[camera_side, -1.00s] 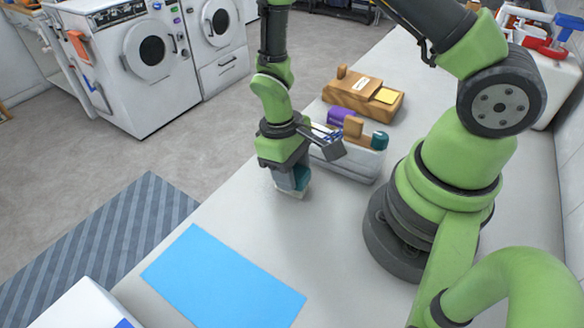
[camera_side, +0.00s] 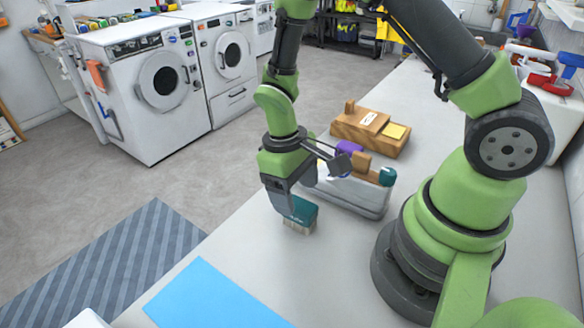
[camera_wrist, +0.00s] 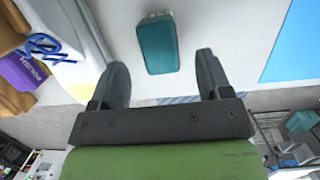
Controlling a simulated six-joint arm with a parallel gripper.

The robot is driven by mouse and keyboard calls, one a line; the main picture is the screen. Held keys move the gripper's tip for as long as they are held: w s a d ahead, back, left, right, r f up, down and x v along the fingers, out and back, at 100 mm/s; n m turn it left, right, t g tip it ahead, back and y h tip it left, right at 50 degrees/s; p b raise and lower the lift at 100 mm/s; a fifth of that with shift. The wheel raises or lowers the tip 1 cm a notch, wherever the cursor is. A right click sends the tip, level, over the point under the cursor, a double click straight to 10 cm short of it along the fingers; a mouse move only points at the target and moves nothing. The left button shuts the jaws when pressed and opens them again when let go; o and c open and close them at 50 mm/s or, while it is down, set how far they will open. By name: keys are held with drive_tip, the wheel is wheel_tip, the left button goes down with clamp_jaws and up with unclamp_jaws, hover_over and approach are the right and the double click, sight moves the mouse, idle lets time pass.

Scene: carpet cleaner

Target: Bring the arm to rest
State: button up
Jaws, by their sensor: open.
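My gripper (camera_side: 281,196) is open and empty, pointing down above the pale counter. In the wrist view its two dark fingers (camera_wrist: 162,72) stand wide apart. A teal-topped brush (camera_side: 301,212) with pale bristles stands bristles down on the counter, just below and to the right of my gripper in the side view. In the wrist view its teal top (camera_wrist: 158,45) shows past the fingertips, in line with the gap between them. Neither finger appears to hold it.
A light caddy (camera_side: 355,197) with bottles and a brush stands behind my gripper. A wooden box (camera_side: 372,132) is farther back. A blue cloth (camera_side: 215,298) lies flat at the front. Washing machines (camera_side: 160,85) stand across the floor. Counter beside the brush is clear.

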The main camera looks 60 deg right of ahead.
drive_tip(key=r, duration=0.2)
drive_tip(key=w+r, duration=0.1)
drive_tip(key=r, duration=0.2)
drive_tip(key=shift+r, duration=0.15)
drive_tip(key=s+r+m+t+y, duration=0.1)
drive_tip(key=s+r+t, duration=0.3)
drive_tip(key=r, duration=0.6)
drive_tip(key=s+r+m+t+y, duration=0.1)
drive_tip(key=s+r+m+t, duration=0.2)
drive_tip(key=r, duration=0.6)
drive_tip(key=s+t, duration=0.2)
drive_tip(key=s, duration=0.1)
drive_tip(key=shift+s+r, duration=0.25)
drive_tip(key=shift+r, duration=0.15)
